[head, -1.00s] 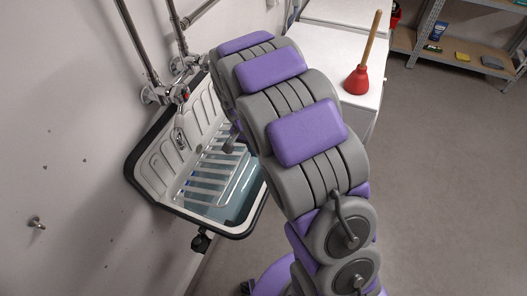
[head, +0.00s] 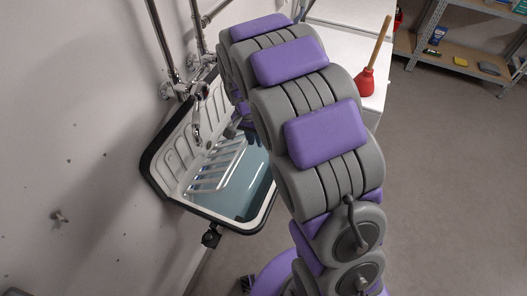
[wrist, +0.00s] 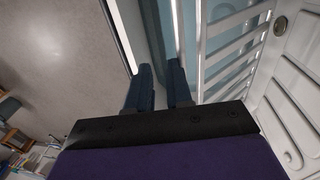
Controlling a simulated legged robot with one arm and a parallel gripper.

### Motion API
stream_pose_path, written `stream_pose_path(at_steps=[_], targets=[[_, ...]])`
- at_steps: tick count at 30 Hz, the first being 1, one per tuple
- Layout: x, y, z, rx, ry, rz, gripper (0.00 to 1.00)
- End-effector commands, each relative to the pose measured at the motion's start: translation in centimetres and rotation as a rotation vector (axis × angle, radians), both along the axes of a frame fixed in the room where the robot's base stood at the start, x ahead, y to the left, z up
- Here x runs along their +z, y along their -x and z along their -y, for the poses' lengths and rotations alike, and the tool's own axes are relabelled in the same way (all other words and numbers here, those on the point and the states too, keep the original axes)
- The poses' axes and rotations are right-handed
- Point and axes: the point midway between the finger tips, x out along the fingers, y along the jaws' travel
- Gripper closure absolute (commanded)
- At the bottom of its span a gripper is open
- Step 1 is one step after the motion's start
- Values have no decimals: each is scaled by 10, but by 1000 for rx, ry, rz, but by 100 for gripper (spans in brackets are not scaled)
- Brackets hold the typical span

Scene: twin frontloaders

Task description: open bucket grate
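The bucket is a white sink-like basin with a black rim (head: 160,187) on the wall, left of my arm in the head view. Its slatted white grate (head: 221,166) is tilted up toward the wall, with blue water exposed at the front. In the wrist view, the grate's slats and long edge bar (wrist: 177,24) run up from the fingers, and the ribbed basin back (wrist: 300,60) is at right. My gripper (wrist: 159,70) has its two dark fingers apart near the edge bar. Contact with the bar is unclear.
Taps and pipes (head: 182,88) stand above the basin on the wall. A red plunger (head: 366,80) stands on a white cabinet behind my arm. A metal shelf (head: 465,62) is at the back right. The floor at right is clear.

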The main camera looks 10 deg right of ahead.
Motion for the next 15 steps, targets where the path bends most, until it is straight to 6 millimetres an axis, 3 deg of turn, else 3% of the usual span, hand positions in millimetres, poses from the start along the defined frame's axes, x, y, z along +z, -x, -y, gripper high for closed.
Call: stream_pose_path(at_steps=[15], targets=[[36, -3, 5, -2, -1, 6, 79]])
